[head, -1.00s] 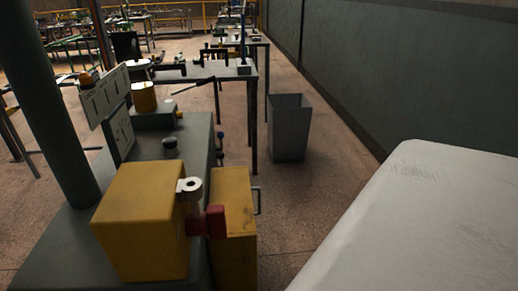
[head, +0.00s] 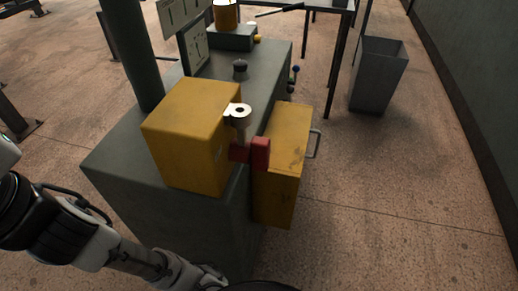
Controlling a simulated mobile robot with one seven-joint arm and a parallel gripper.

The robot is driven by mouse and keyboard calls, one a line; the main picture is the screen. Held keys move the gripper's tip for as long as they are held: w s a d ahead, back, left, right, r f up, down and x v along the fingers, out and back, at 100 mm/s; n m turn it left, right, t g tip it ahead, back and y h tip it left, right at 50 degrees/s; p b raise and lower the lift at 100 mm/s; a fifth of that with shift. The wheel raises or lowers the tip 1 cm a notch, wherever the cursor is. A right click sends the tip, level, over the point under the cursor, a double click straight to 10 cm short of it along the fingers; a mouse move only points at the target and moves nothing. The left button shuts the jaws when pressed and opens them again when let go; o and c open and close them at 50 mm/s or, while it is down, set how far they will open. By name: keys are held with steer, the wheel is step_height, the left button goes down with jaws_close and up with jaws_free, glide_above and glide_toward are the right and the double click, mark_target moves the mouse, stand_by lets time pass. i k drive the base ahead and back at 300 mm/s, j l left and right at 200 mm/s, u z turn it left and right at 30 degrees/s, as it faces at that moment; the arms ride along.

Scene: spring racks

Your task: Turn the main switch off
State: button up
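A yellow box (head: 188,138) sits on a dark grey-green machine body (head: 125,170). A red block-shaped handle (head: 250,151) is on the box's right side, below a pale metal ring fitting (head: 238,111). It is the most switch-like part in view, but no label on it can be read. My arm comes in at the lower left, in front of the machine, and runs toward the bottom edge. My gripper's fingers do not show, and nothing of mine touches the red handle.
A yellow cabinet (head: 283,165) with a metal handle (head: 314,144) stands right of the red handle. A green column (head: 131,55) rises behind the yellow box. A grey bin (head: 379,78) stands at the upper right. The floor (head: 400,210) at the right is clear.

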mark_target(257, 151)
steer(key=k+l, duration=0.1)
steer(key=l, duration=0.35)
steer(key=k+l+u, duration=0.1)
steer(key=l, duration=0.35)
steer(key=k+l, duration=0.1)
steer(key=l, duration=0.35)
steer(key=u, duration=0.05)
